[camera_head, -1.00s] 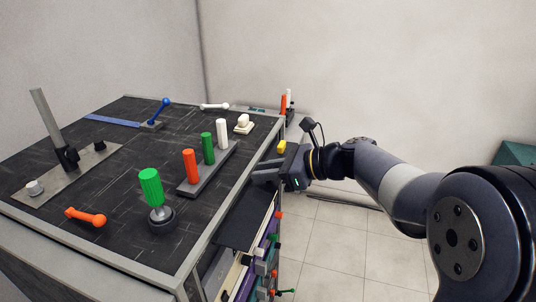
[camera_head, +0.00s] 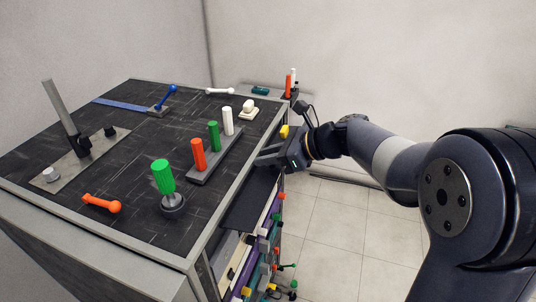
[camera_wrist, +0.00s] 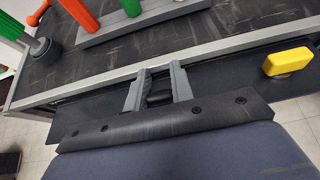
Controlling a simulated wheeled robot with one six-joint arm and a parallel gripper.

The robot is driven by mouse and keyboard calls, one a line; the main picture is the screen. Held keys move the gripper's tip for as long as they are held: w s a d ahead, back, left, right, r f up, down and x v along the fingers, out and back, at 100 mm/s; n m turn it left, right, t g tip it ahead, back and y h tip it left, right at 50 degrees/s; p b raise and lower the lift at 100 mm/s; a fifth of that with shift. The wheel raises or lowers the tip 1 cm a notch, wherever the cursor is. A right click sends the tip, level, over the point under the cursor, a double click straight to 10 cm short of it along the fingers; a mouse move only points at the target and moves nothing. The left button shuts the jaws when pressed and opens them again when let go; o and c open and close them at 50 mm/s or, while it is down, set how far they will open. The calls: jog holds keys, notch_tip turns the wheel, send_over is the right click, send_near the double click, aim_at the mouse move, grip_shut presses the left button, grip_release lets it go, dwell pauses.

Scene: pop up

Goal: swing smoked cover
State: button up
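A dark smoked panel (camera_head: 250,208), which looks like the cover, slants out from the cabinet's side below the top's edge. It also shows in the wrist view (camera_wrist: 72,118) as a dark strip behind my gripper. A yellow block (camera_head: 284,131) stands near its far end and shows at the right of the wrist view (camera_wrist: 288,62). My gripper (camera_head: 262,157) is beside the cabinet's right edge, close to the panel and nearer than the yellow block. In the wrist view its two grey fingers (camera_wrist: 159,72) are apart, with nothing clearly held between them. Whether they touch the panel is unclear.
The cabinet top (camera_head: 125,190) holds a green knob (camera_head: 163,178), a rack (camera_head: 215,165) of coloured pegs and several levers. Below the panel, drawers with coloured knobs (camera_head: 265,232) stick out. The tiled floor (camera_head: 335,235) to the right is clear.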

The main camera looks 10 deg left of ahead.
jog(key=o, duration=0.4)
jog(key=shift+o, duration=0.2)
jog(key=b+v, duration=0.1)
jog(key=v, duration=0.9)
jog(key=shift+d+r+b, duration=0.2)
jog(key=shift+d+b, duration=0.15)
jog(key=shift+b, duration=0.05)
jog(key=p+x, duration=0.2)
jog(key=x, duration=0.9)
jog(key=shift+f+b, duration=0.15)
jog(key=shift+b, duration=0.3)
jog(key=shift+d, duration=0.15)
jog(key=shift+r+p, duration=0.35)
jog(key=shift+p, duration=0.05)
